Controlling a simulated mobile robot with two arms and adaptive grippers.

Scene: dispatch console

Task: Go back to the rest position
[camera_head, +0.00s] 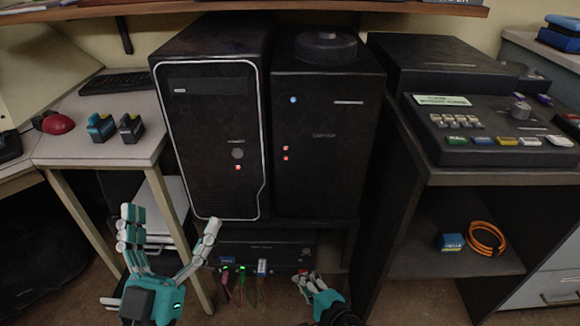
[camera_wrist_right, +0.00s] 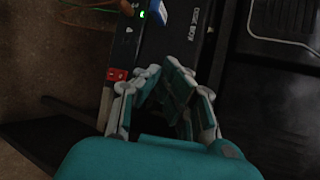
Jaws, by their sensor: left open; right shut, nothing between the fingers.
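My left gripper (camera_head: 167,238) is open and empty at the lower left of the head view, its fingers pointing up in front of the small side table and the left computer tower. My right gripper (camera_head: 309,285) is at the bottom middle of the head view, close in front of the low black box (camera_head: 265,250) with cables. It is shut with nothing between its fingers. In the right wrist view my right gripper (camera_wrist_right: 160,75) has its fingers drawn together near the box front, beside a red connector (camera_wrist_right: 117,74). I cannot tell whether they touch the box.
Two black towers (camera_head: 213,130) (camera_head: 325,150) stand above the box. A side table (camera_head: 130,150) at left carries a red button (camera_head: 57,124). At right, a control panel (camera_head: 490,130) stands over a shelf with an orange cable coil (camera_head: 487,238). A wooden shelf edge (camera_head: 250,6) crosses the top.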

